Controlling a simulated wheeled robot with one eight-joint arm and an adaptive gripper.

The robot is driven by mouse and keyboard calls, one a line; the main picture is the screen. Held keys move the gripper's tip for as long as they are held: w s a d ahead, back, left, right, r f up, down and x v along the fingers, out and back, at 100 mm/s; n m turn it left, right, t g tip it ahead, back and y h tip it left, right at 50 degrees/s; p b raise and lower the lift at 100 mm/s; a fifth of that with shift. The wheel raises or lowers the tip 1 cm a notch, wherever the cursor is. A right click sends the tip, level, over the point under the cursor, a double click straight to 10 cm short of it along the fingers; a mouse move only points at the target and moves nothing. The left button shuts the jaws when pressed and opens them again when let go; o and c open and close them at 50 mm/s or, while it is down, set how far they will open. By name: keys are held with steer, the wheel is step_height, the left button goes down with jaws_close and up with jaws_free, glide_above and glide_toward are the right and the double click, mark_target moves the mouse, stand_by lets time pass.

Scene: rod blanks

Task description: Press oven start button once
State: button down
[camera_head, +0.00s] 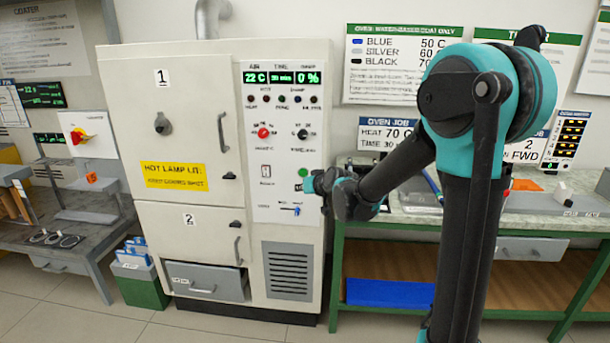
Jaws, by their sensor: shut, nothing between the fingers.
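The oven is a tall cream cabinet (188,110) with an upper door marked 1 and a lower door marked 2. Its control panel (283,140) has green displays reading 22 C, a time value and 0 %, small lamps, a red knob and a black knob. A round green button (303,172) sits low on the right of the panel. My gripper (309,185) is at the panel, just below and right of the green button. It is shut and empty. Whether it touches the panel or the button cannot be told.
A green-framed bench (400,226) stands right of the oven, behind my arm. A grey bench (80,250) and a green bin (140,285) with blue items stand at left. Wall signs hang behind.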

mark_target(303, 173)
steer(key=w, duration=0.8)
steer(key=shift+w, duration=0.35)
steer(key=shift+w+d, duration=0.1)
steer(key=shift+w, duration=0.05)
stand_by(1.2)
steer(key=shift+w, duration=0.3)
steer(key=shift+w, duration=0.35)
stand_by(0.7)
steer(key=shift+s, duration=0.8)
